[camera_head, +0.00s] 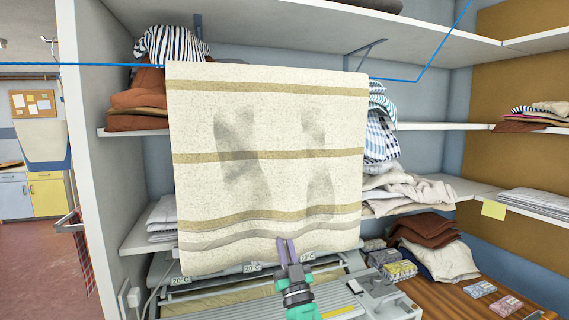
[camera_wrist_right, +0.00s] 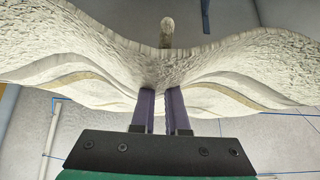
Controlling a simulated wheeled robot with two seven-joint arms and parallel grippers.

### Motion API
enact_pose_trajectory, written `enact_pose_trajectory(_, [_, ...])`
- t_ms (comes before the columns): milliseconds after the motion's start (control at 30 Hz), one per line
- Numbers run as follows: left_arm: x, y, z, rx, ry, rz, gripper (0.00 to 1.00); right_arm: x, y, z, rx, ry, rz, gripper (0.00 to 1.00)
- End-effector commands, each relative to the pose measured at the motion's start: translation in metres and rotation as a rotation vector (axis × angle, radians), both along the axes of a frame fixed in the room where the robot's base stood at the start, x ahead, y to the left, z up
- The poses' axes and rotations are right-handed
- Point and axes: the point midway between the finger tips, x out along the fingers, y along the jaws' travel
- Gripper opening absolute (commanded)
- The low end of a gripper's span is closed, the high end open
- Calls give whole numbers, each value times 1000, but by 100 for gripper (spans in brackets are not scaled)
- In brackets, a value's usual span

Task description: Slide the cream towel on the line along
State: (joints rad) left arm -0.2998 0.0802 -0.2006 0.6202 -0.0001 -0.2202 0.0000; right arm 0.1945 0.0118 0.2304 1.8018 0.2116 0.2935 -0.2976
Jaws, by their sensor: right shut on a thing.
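The cream towel (camera_head: 270,130) with tan stripes hangs over the blue line (camera_head: 100,64), spread flat in front of the shelves. Its lower edge is rippled. My right gripper (camera_head: 286,245) is at the towel's lower part, right of its middle. In the right wrist view, the gripper (camera_wrist_right: 163,100) is shut on the towel (camera_wrist_right: 230,70), whose cloth is gathered between the two fingers and droops to both sides. Grey smudges show on the towel's front. My left gripper is not in view.
The rotary ironer (camera_head: 330,300) stands below the towel. Shelves behind hold folded cloths (camera_head: 410,190). A white upright panel (camera_head: 100,150) stands at left. A wooden table (camera_head: 460,298) with small boxes is at right. The line bends upward right of the towel.

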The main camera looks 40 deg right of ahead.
Motion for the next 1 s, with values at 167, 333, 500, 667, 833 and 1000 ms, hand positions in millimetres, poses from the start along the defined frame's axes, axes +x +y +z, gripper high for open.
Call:
enact_pose_trajectory(167, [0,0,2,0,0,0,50,5,13,0,2,1,1,0])
enact_pose_trajectory(333, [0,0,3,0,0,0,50,9,25,-1,3,2,3,0])
enact_pose_trajectory(500, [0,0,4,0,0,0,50,13,35,0,1,2,1,0])
enact_pose_trajectory(667, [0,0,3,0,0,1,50,13,36,0,-1,1,0,0])
enact_pose_trajectory(833, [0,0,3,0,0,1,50,13,37,-1,0,2,1,0])
enact_pose_trajectory(1000, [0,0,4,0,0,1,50,17,48,-1,4,2,3,0])
